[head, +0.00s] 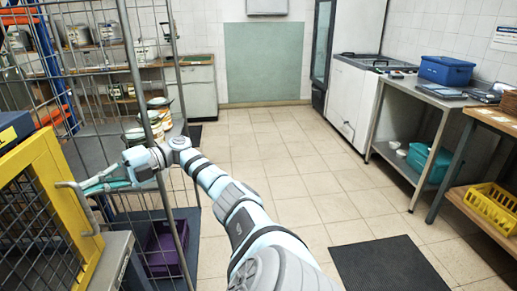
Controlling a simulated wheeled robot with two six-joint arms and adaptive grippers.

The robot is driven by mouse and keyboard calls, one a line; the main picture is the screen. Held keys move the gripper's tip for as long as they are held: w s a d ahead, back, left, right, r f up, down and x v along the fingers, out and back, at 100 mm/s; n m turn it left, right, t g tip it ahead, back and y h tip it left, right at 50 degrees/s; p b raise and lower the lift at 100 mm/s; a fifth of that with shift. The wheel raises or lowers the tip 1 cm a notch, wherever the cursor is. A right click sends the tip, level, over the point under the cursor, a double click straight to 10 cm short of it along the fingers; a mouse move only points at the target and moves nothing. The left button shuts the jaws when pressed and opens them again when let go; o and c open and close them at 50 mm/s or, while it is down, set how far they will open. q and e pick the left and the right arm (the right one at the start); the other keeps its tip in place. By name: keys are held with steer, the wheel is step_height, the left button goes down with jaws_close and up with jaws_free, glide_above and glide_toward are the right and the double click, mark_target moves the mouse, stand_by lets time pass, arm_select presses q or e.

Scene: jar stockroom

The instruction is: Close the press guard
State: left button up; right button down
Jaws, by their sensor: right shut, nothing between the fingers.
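The press guard (46,152), a yellow frame with dark wire mesh, stands at the left edge. Part of it is cut off by the picture edge. A grey bar handle (85,212) sticks out from its right side. My right arm reaches in from the bottom middle towards the left. My right gripper (98,182) is shut with nothing held, beside the upper end of the handle. I cannot tell whether it touches the handle. How far the guard stands open is not clear. My left gripper is out of view.
A wire cage trolley (136,62) stands just behind my right gripper, with a purple crate (163,250) low down. The tiled floor (285,165) is clear in the middle. A dark mat (388,266), a steel table (425,93) and a yellow basket (493,207) are at right.

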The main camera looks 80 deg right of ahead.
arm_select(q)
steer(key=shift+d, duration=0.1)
arm_select(e)
steer(key=shift+w, duration=0.15)
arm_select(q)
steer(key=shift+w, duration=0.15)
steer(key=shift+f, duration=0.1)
arm_select(e)
steer(key=v, duration=0.7)
steer(key=shift+s+d, duration=0.2)
steer(key=shift+s, duration=0.05)
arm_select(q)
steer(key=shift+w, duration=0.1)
arm_select(e)
steer(key=shift+w, duration=0.1)
